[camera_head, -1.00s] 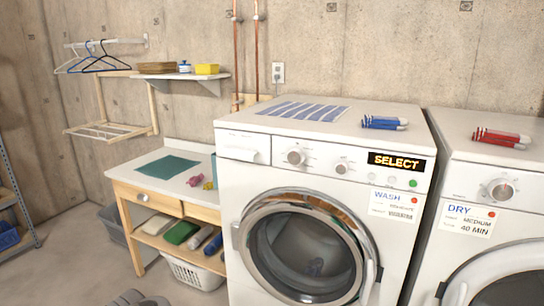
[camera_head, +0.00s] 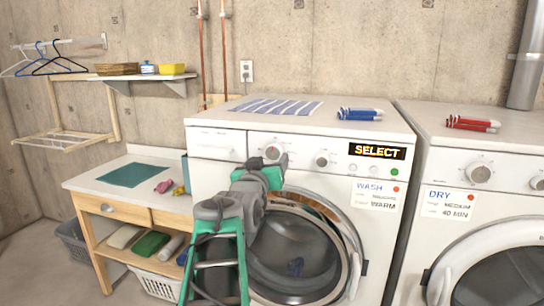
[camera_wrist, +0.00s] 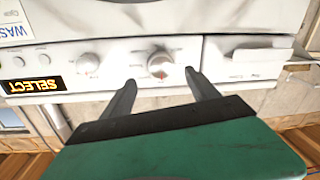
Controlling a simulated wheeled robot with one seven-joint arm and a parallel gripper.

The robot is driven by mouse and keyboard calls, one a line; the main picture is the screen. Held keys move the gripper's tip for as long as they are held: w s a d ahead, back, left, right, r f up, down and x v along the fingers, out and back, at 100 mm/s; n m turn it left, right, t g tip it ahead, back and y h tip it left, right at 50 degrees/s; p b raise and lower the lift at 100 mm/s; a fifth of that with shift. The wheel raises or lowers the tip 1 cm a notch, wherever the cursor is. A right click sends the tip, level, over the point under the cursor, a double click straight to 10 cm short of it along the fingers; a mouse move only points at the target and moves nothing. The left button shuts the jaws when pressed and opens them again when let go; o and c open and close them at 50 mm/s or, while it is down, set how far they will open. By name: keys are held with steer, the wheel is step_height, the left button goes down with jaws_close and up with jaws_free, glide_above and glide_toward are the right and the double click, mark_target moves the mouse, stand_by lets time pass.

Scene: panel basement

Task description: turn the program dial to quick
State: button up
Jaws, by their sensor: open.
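The washer (camera_head: 300,130) has a larger left dial (camera_head: 272,151) and a smaller dial (camera_head: 322,158) on its front panel. The larger dial, likely the program dial, also shows in the upside-down wrist view (camera_wrist: 161,65), with the smaller one (camera_wrist: 88,63) to its left there. The display (camera_head: 377,152) reads SELECT. My gripper (camera_head: 281,160) is in front of the larger dial. In the wrist view its open fingers (camera_wrist: 160,78) point at this dial, one tip on either side. I cannot tell whether they touch it. The dial's label markings are too small to read.
The detergent drawer (camera_head: 216,145) is left of the larger dial. A WASH card (camera_head: 376,194) hangs below the display. The dryer (camera_head: 470,150) stands to the right. A wooden table (camera_head: 95,180) stands to the left, and the washer's round door (camera_head: 300,250) is shut below.

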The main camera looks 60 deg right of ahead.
mark_target(273, 154)
steer(key=p+x, duration=0.1)
steer(key=x, duration=0.5)
steer(key=shift+a, duration=0.1)
steer(key=shift+f, duration=0.1)
steer(key=c, duration=1.4)
